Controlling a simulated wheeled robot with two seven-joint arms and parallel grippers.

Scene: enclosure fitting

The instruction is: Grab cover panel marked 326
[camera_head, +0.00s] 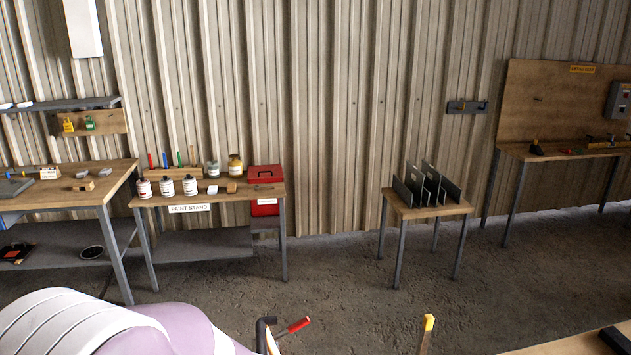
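Several dark flat panels (446,190) stand upright side by side on a small wooden table (416,211) right of centre. They may be the cover panels, but no number can be read on them from here, so I cannot tell which is marked 326. Neither my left gripper nor my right gripper can be made out in the head view.
The paint stand (226,200) at left holds bottles, jars and a red toolbox (265,174). A workbench (60,197) stands further left, another bench (565,153) at right. Open concrete floor (340,270) lies before the small table. Red-handled (299,325) and yellow-tipped (429,322) items show at the bottom edge.

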